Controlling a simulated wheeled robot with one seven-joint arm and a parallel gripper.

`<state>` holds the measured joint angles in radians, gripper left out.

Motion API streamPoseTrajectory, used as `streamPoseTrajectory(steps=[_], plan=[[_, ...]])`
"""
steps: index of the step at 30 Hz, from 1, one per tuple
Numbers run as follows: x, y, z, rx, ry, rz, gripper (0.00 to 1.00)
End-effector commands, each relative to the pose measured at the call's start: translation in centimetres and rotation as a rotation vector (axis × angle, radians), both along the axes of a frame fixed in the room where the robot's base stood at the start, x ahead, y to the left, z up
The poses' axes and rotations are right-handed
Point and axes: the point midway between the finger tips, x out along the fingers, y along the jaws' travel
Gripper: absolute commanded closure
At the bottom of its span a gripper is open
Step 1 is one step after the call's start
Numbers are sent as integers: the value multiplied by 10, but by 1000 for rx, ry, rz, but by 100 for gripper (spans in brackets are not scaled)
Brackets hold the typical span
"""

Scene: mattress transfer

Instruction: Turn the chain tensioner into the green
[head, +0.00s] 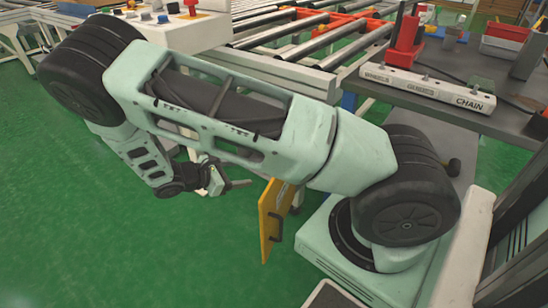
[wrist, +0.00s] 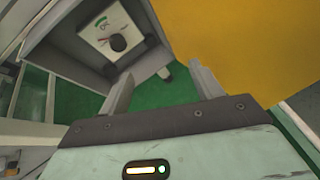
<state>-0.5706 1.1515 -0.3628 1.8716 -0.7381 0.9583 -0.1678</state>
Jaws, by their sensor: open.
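The chain tensioner is a dark round knob (wrist: 118,43) on a pale plate (wrist: 98,35) inside a grey recess, upper left in the wrist view. The plate carries a green arc (wrist: 101,21) and a reddish mark. Where the knob's pointer stands is too small to tell. My gripper (wrist: 160,73) is open and empty, its fingers apart, below and right of the knob and not touching it. In the head view my gripper (head: 228,184) hangs low beside the yellow panel; the knob is hidden there.
A yellow panel (head: 272,222) with a black handle stands out beside my arm; it fills the upper right of the wrist view, close to the right finger. A roller conveyor (head: 300,40) and a grey bench (head: 440,60) with a CHAIN label stand behind. Green floor is clear at left.

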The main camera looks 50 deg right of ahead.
Motion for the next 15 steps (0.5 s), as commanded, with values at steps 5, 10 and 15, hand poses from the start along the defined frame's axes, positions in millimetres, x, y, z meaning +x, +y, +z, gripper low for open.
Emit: streamPoseTrajectory(steps=[5, 10, 15], plan=[[33, -53, -64, -255, 103, 164, 35], [56, -76, -82, -405, 163, 272, 35], [64, -85, -84, -453, 183, 307, 35]])
